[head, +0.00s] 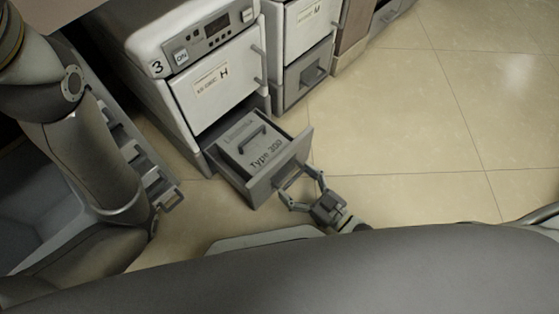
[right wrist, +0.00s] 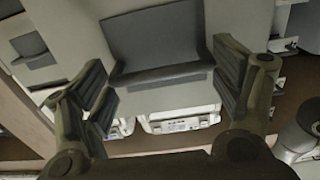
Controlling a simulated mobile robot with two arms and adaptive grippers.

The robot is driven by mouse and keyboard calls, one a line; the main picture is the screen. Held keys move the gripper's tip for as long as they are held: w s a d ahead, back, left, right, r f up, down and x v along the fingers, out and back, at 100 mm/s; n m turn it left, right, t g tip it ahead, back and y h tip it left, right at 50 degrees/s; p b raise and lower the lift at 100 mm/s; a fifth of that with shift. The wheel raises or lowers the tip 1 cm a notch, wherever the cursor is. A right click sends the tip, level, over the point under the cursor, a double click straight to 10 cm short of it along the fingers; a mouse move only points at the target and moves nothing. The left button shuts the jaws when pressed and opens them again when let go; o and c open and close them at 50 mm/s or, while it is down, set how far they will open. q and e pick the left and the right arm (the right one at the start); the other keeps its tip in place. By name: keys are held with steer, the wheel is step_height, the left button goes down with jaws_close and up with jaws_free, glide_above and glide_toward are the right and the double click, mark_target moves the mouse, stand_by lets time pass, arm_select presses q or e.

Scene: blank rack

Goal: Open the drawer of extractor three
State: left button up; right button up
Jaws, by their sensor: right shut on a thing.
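Extractor three (head: 185,60) is a white cabinet marked "3", with an ON button and a small display. Its grey drawer (head: 265,187) stands pulled out at the bottom. A grey block with a handle and "Type" lettering (head: 250,142) lies inside it.
A second white unit (head: 305,30) with a closed grey drawer (head: 303,78) stands to the right of extractor three. A grey rack-like part (head: 140,150) stands to its left. The tiled floor (head: 430,130) to the right is clear.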

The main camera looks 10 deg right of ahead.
steer(key=shift+r+p+v, duration=0.2)
steer(key=shift+p+v, duration=0.3)
steer(key=shift+v, duration=1.85)
steer(key=o, duration=1.3)
steer(key=shift+f, duration=0.1)
step_height(320, 180, up, 10)
steer(key=shift+r, duration=0.1)
